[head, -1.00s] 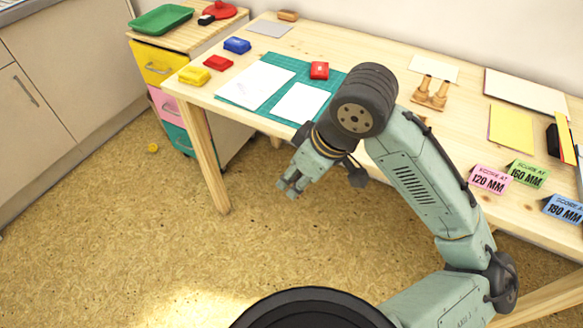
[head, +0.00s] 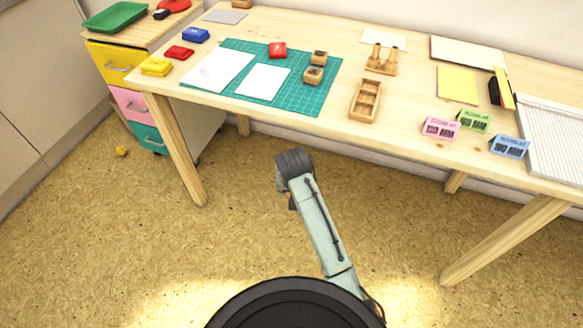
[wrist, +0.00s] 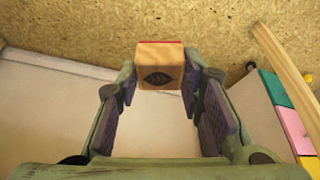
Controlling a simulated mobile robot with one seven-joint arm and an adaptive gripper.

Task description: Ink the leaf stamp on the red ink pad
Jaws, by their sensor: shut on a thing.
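The leaf stamp (wrist: 160,65) is a wooden block with a dark leaf mark on the side facing the wrist camera and a red strip along its far edge. My gripper (wrist: 160,82) is shut on it, one finger on each side. One red ink pad (head: 278,50) lies on the green cutting mat (head: 322,88). Another red pad (head: 180,52) lies left of the mat, between the blue pad (head: 195,34) and yellow pad (head: 156,66).
Two wooden stamps (head: 313,75) stand on the mat, right of white paper sheets (head: 262,82). An empty wooden tray (head: 366,100), a wooden rack (head: 381,60) and folded labels (head: 440,127) are farther right. Coloured drawers (head: 131,103) stand at left. Open floor lies before the table.

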